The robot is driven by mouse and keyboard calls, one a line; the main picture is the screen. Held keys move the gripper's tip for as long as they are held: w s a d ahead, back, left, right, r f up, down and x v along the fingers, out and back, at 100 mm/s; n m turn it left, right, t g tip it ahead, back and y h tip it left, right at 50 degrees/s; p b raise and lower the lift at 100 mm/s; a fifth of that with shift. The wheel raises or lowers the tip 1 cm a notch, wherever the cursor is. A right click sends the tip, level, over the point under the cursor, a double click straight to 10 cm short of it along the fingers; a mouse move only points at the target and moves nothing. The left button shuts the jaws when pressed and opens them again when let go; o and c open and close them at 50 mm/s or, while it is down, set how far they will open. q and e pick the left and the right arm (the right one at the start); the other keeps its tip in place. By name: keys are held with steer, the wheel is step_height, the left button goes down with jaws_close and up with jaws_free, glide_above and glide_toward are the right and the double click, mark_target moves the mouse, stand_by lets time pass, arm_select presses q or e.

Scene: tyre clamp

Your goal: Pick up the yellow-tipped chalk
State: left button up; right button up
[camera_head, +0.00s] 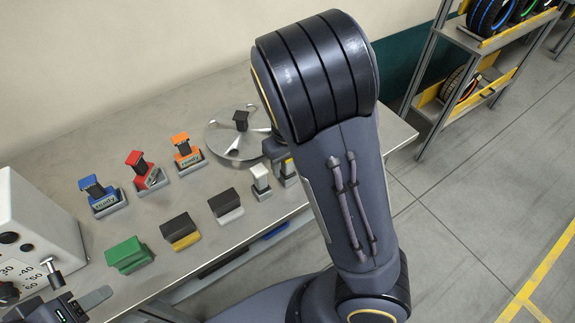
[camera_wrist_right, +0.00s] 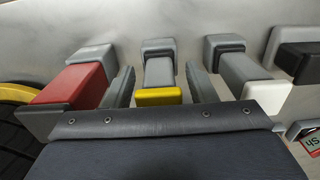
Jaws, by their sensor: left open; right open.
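The yellow-tipped chalk (camera_wrist_right: 158,96) stands in a grey holder in the middle of the right wrist view, with its yellow end toward me. My right gripper (camera_wrist_right: 160,76) is open, with one finger on each side of this chalk; I cannot tell whether they touch it. In the head view my right arm hides most of that gripper and all but a small part of the yellow-tipped chalk (camera_head: 289,161). My left gripper (camera_head: 84,303) is at the lower left corner, partly cut off, over the table's front edge, away from the chalk.
Several erasers, including a green one (camera_head: 128,254), and stamps, including a blue one (camera_head: 97,189), lie on the table (camera_head: 75,160). A metal disc (camera_head: 228,133) is behind.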

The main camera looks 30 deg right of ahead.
steer(key=c, duration=1)
steer(key=shift+o, duration=0.2)
steer(key=shift+r, duration=0.15)
steer(key=shift+r, duration=0.25)
step_height(320, 180, up, 2)
steer(key=shift+r+p, duration=0.15)
steer(key=shift+p, duration=0.35)
steer(key=s+a+r+p, duration=0.6)
steer(key=s+a+r, duration=0.2)
steer(key=s+r, duration=0.2)
steer(key=shift+s+a, duration=0.35)
steer(key=shift+s, duration=0.15)
